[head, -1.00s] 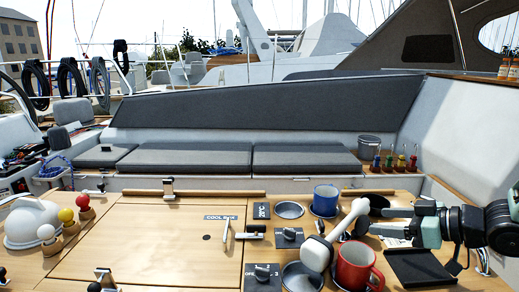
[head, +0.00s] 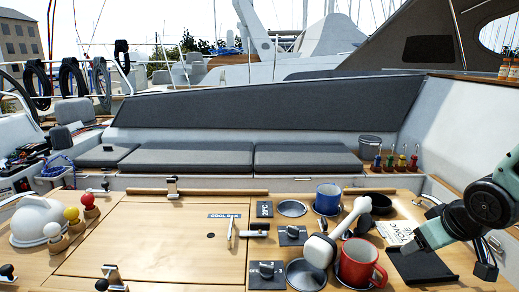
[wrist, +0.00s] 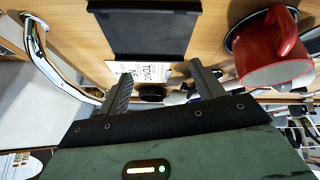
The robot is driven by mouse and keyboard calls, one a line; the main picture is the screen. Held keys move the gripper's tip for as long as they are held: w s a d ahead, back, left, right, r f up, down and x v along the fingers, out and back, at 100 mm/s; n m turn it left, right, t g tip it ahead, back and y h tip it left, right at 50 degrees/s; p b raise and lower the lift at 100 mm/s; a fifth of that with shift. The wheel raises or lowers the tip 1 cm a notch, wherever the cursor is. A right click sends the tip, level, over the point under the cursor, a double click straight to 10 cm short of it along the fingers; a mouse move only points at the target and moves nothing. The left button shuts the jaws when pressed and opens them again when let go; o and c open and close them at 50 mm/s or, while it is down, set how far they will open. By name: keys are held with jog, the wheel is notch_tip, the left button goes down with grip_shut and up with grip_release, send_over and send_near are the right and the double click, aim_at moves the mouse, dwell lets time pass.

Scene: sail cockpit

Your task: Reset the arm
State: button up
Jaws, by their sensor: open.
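My gripper (wrist: 162,85) is open and empty in the wrist view, its two dark fingers apart. In the head view its green body reaches in from the right, over the black tray (head: 420,264); the fingertips are hard to make out there. The tray also shows in the wrist view (wrist: 143,30). A printed white card (head: 397,231) lies beside the tray and shows beyond the fingers in the wrist view (wrist: 140,74). A red mug (head: 358,264) stands left of the tray, apart from my gripper.
A white-headed tool (head: 320,250) leans among the mugs. A blue mug (head: 327,198) and a black bowl (head: 379,203) stand farther back. A white kettle-like thing (head: 38,222) stands at far left. The wooden tabletop (head: 150,245) is largely clear at left centre.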

jog(key=s+a+m+g, duration=0.1)
jog(key=s, duration=0.1)
jog(key=s+a+m+g, duration=0.1)
jog(key=s, duration=0.2)
jog(key=s+r+m+g, duration=0.1)
jog(key=s, duration=0.2)
jog(key=shift+s+a+r, duration=0.1)
jog(key=shift+a, duration=0.3)
jog(key=s+a+r+n+g, duration=0.1)
jog(key=s+a+n, duration=0.3)
jog(key=a, duration=0.5)
jog(key=s+a+r+n+g, duration=0.1)
jog(key=s+a+n+g, duration=0.1)
jog(key=s+a, duration=0.7)
jog(key=shift+s+a+n+y, duration=0.15)
jog(key=shift+s+n+y, duration=0.15)
jog(key=shift+n, duration=0.6)
jog(key=shift+w, duration=0.1)
